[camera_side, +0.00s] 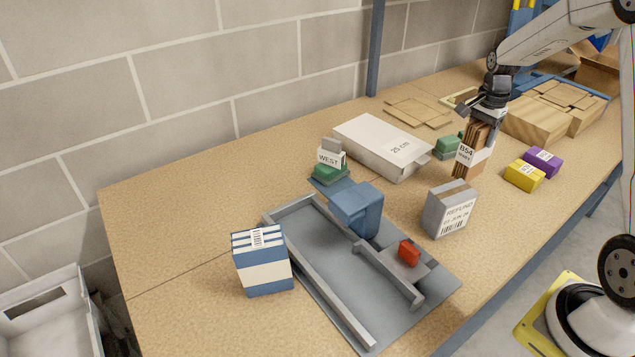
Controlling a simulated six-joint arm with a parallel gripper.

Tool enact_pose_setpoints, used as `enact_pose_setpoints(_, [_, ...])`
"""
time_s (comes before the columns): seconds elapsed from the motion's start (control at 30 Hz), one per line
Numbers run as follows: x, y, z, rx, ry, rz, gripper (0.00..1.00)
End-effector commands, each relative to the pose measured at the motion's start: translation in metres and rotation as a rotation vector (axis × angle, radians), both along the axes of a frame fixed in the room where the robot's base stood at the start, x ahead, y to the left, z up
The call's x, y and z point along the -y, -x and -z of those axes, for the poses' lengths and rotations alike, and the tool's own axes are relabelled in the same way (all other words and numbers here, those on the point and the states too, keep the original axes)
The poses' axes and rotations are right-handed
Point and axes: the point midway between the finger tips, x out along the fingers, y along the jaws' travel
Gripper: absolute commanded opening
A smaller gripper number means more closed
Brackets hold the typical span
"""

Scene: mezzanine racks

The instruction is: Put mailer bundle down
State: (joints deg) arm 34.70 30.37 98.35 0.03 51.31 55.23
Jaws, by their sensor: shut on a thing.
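The mailer bundle (467,163) is a stack of brown cardboard mailers with a white band printed B54. It stands upright on its narrow end. My gripper (486,118) is above it and shut on its top. The bundle's lower end is at or just above the wooden table (185,230); I cannot tell whether it touches. A green block (447,147) is close to its left, partly behind it.
A white 25 cm box (375,145) lies left of the bundle. A grey REFUND box (451,209) stands in front. Yellow (524,176) and purple (543,161) boxes are at right. A grey tray fixture (310,250) and a blue-striped box (262,262) are nearer. The table's left end is clear.

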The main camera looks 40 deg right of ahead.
Motion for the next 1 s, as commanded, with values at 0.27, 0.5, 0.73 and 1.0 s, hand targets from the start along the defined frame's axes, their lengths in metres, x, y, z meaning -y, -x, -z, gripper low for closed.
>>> enact_pose_setpoints(0.27, [0.002,-0.003,0.027,-0.001,-0.001,0.0,0.02])
enact_pose_setpoints(0.5, [0.002,-0.003,0.035,0.001,0.0,0.0,0.02])
enact_pose_setpoints(0.73, [0.002,-0.003,0.036,0.0,0.0,0.0,0.02])
enact_pose_setpoints(1.0, [0.002,-0.003,0.038,0.0,0.0,0.0,1.0])
